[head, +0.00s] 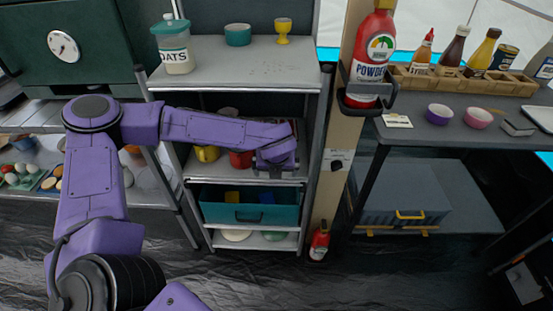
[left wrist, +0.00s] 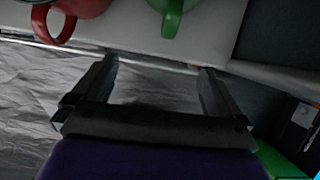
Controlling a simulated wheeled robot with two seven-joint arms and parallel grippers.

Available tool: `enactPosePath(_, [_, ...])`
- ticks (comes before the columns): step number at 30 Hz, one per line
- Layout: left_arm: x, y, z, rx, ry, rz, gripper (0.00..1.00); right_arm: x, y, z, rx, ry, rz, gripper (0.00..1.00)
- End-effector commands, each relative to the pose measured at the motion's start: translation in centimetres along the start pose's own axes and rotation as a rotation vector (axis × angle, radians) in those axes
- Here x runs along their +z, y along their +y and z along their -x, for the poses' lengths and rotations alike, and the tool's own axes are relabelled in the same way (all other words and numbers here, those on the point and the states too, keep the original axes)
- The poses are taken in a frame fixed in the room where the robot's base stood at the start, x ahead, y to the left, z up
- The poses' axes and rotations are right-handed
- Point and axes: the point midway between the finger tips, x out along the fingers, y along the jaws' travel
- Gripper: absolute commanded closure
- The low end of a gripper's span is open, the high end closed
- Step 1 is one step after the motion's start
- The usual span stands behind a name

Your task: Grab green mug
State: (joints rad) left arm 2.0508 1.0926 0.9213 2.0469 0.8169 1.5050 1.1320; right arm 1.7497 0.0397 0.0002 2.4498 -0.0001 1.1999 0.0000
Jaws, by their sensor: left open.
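The green mug (left wrist: 175,12) shows only in part at the top of the left wrist view, with its handle towards me. It stands on a light shelf. A red mug (left wrist: 80,8) is to its left and also shows in the head view (head: 240,160). My left gripper (left wrist: 158,68) is open and empty, with its fingers short of the shelf edge and the green mug ahead of the gap. In the head view my left gripper (head: 276,168) is at the middle shelf, and I cannot make out the green mug there. My right gripper is not in view.
A yellow mug (head: 207,154) stands left of the red one. The upper shelf (head: 235,68) is close above my forearm, and a teal bin (head: 250,212) is below. The rack's right post (head: 318,150) and a wooden pole (head: 338,130) stand right of my gripper.

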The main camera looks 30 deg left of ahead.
Motion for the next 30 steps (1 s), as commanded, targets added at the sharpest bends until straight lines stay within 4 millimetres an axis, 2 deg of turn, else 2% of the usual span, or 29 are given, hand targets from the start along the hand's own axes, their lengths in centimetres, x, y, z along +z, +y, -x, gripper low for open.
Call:
enactPosePath(7, [5.0,0.0,-1.7,-0.003,0.003,0.022,0.00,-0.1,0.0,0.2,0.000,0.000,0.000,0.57])
enactPosePath(14, [7.6,-0.1,-2.9,-0.003,0.003,0.016,0.00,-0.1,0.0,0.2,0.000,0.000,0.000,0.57])
enactPosePath(20, [11.0,0.0,-4.4,-0.002,0.003,0.015,0.00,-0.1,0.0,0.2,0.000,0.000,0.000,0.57])
enactPosePath(23, [10.8,0.0,-5.4,-0.004,0.004,0.012,0.00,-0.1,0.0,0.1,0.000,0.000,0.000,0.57])
enactPosePath(29, [10.9,0.0,-5.5,-0.004,0.002,0.012,0.00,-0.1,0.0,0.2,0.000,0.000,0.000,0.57])
enactPosePath(30, [10.9,0.0,-5.5,-0.004,0.002,0.012,0.06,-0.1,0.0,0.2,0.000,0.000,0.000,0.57])
